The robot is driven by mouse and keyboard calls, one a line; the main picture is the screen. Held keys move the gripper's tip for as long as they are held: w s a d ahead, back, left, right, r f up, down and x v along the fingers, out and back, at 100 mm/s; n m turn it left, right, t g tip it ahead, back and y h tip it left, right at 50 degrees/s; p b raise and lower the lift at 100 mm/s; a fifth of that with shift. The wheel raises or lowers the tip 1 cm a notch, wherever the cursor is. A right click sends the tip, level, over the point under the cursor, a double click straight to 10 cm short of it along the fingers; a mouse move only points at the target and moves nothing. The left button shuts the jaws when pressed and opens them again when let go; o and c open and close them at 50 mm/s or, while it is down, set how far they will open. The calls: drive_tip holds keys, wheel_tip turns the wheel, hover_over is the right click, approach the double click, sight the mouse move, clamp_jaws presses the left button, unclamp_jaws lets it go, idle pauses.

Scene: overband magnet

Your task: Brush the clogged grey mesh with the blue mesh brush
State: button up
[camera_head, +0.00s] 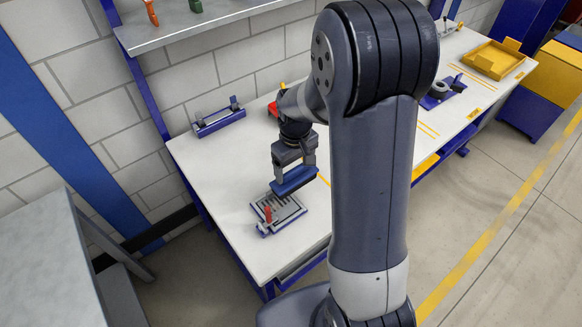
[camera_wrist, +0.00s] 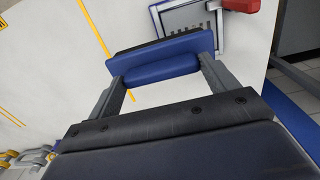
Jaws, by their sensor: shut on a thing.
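My gripper (camera_head: 294,169) is shut on the blue mesh brush (camera_head: 295,180) and holds it over the white bench. In the wrist view the brush (camera_wrist: 160,68) lies between the two fingers, with its dark bristle side facing away. The grey mesh (camera_head: 277,207) sits in a framed holder on the bench, just below and to the left of the brush in the head view. Dark slots or clogging show on it. In the wrist view the brush partly hides the mesh (camera_wrist: 185,16). The brush appears to be above the mesh; contact cannot be told.
A blue rack (camera_head: 218,118) is by the wall, and a red object (camera_head: 272,108) lies behind my arm. A yellow tray (camera_head: 492,60) is at the bench's far end. The bench (camera_head: 225,180) is clear left of the mesh.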

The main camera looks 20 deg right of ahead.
sight(295, 179)
drive_tip(key=shift+d+f, duration=0.15)
drive_tip(key=shift+f, duration=0.1)
drive_tip(key=shift+f, duration=0.1)
drive_tip(key=shift+f+b, duration=1.2)
drive_tip(key=shift+f, duration=0.2)
drive_tip(key=shift+f+b, duration=0.85)
drive_tip(key=shift+f, duration=0.2)
